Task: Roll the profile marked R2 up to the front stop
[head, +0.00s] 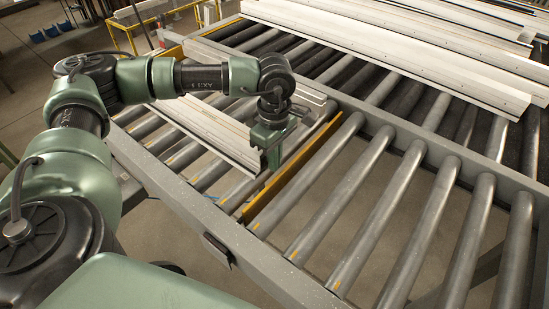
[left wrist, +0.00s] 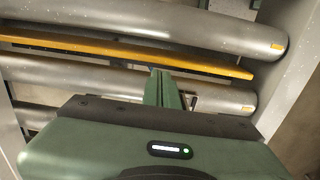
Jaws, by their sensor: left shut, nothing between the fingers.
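A pale, long profile (head: 207,132) lies on the rollers left of my left gripper; I cannot read any R2 mark on it. A yellow bar (head: 291,172), which looks like the front stop, stands across the rollers to the right; it also crosses the left wrist view (left wrist: 120,50). My left gripper (head: 273,160) is shut and empty, pointing down between the profile's near end and the yellow bar. Its closed fingers (left wrist: 163,88) show just below the bar in the left wrist view. Contact with the profile cannot be told. My right gripper is out of view.
Bare rollers (head: 366,199) extend right of the yellow bar. A grey side rail (head: 190,205) runs along the near edge. Several long pale profiles (head: 400,50) lie on the rollers at the back. A yellow frame (head: 130,33) stands at the back left.

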